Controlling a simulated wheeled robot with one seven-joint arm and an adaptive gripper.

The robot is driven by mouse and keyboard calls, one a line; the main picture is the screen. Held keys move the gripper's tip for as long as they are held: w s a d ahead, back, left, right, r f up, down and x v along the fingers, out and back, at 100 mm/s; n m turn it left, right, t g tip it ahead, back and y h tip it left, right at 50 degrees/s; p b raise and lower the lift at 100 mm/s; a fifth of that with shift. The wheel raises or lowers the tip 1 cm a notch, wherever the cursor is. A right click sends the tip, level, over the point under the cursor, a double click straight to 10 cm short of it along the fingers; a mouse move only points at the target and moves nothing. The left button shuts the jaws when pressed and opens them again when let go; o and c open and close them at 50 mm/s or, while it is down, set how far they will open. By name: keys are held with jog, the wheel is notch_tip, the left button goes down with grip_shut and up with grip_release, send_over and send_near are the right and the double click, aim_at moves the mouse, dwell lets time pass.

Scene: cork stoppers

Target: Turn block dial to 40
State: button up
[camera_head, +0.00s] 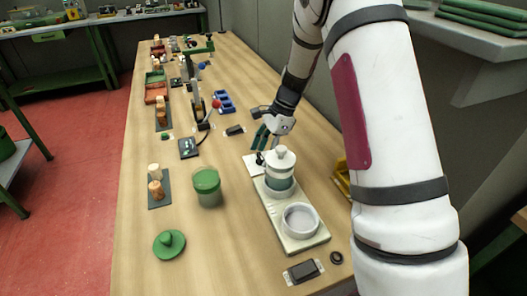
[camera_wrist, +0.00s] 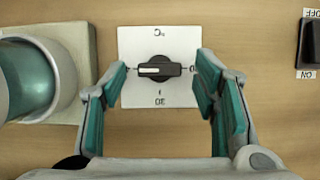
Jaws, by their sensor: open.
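The block dial is a black bar-shaped knob (camera_wrist: 158,69) on a square white plate (camera_wrist: 183,38) in the wrist view. The white mark on the knob lies at its left end. A °C label shows upside down at the plate's top and a number at the bottom; the side labels are partly hidden by the fingers. In the head view the plate (camera_head: 250,163) lies just behind the white-and-teal vessel. My gripper (camera_wrist: 162,76) is open, its teal-padded fingers on either side of the knob, apart from it. It also shows in the head view (camera_head: 265,142) above the plate.
The vessel (camera_wrist: 30,75) on its pale base stands close left of my gripper in the wrist view. A black ON/OFF switch (camera_wrist: 311,42) is at the right. In the head view a green jar (camera_head: 207,187), green lid (camera_head: 169,244) and cork stoppers (camera_head: 155,188) stand further left.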

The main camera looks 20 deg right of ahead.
jog(key=v, duration=0.7)
jog(key=shift+r, duration=0.15)
dwell(0.3)
